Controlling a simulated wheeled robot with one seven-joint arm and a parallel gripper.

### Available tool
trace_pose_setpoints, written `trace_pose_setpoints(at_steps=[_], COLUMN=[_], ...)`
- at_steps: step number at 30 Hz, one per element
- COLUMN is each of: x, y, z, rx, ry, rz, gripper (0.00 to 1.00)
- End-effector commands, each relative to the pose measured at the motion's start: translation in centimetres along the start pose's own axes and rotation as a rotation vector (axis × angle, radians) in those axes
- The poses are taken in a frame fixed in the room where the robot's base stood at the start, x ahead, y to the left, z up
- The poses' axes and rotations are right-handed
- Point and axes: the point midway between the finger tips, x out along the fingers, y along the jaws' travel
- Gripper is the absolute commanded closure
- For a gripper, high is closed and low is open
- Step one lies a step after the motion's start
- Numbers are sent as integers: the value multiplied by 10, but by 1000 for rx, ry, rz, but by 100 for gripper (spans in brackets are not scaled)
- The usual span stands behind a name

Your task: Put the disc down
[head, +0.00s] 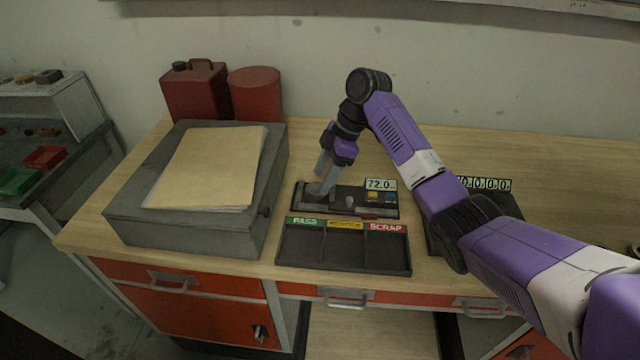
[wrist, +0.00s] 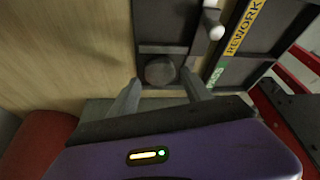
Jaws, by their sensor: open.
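A grey round disc (wrist: 160,71) lies on the end of the dark measuring gauge (wrist: 165,48). In the wrist view my gripper (wrist: 161,83) is open, with one finger on each side of the disc and gaps visible. In the head view my gripper (head: 323,180) points down at the left end of the gauge (head: 377,211). The disc (head: 313,188) shows there partly behind the fingers. The gauge's display (head: 380,184) reads about 72.0. I cannot tell how close the fingertips are to the gauge surface.
A three-part tray (head: 343,270) in front of the gauge has PASS, yellow and SCRAP labels and looks empty. A grey box (head: 190,235) with papers (head: 210,165) stands left. Red containers (head: 255,93) stand behind. A dark device (head: 512,205) is right, partly behind my arm.

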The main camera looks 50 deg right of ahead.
Motion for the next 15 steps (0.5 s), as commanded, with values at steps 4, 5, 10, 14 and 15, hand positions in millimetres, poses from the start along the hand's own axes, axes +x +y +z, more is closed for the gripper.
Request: trace_pose_setpoints(at_steps=[4, 5, 10, 14, 15], x=[-31, -37, -68, -86, -88], y=[1, 2, 1, 1, 1], z=[1, 1, 0, 1, 0], rx=[0, -1, 0, 1, 1], ry=[-1, -1, -1, -3, -2], rz=[4, 5, 4, 3, 2], gripper=[43, 43, 43, 43, 43])
